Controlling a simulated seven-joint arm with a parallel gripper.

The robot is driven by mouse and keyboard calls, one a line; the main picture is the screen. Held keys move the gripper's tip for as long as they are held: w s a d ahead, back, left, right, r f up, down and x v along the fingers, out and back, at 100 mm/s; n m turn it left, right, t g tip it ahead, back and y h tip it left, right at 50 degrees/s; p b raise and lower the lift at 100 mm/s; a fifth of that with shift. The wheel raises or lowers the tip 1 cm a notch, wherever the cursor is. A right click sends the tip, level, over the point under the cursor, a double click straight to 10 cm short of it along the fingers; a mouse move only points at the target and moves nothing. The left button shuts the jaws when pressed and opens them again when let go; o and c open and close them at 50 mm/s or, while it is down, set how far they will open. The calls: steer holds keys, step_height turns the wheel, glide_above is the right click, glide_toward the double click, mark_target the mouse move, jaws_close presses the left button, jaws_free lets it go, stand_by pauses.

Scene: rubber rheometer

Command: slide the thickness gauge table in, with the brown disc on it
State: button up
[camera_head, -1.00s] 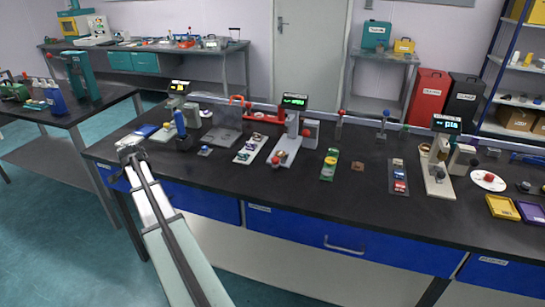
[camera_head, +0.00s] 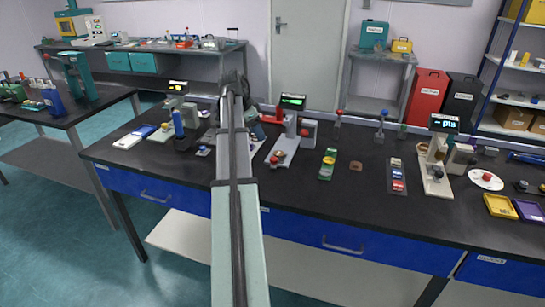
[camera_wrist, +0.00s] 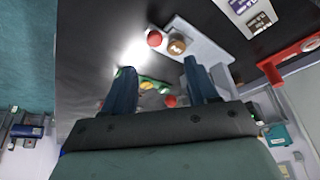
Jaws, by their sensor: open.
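The gauge with the green display (camera_head: 292,102) stands mid-bench on a pale base. A red knob (camera_head: 275,158) shows at its front end. In the wrist view the pale plate (camera_wrist: 205,45) carries a small brown disc (camera_wrist: 177,45), with a red knob (camera_wrist: 154,38) at the plate's end beside it. In the head view the disc is too small to tell clearly. My gripper (camera_head: 233,82) is raised above the bench, left of this gauge. Its two blue fingers (camera_wrist: 161,84) are apart and empty, and the plate lies beyond them, untouched.
A gauge with a yellow display (camera_head: 177,86) stands to the left, another with a cyan display (camera_head: 443,122) to the right. A green-and-yellow strip (camera_head: 327,163) and a tray of packets (camera_head: 396,176) lie right of the middle gauge. My arm hides part of the bench.

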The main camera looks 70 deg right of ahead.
mark_target(274, 158)
steer(key=x, duration=0.4)
steer(key=s+x, duration=0.1)
steer(key=x, duration=0.8)
steer(key=shift+s+d+f, duration=0.1)
steer(key=shift+s+d, duration=0.05)
steer(key=shift+s, duration=0.25)
steer(key=shift+c, duration=0.3)
jaws_close()
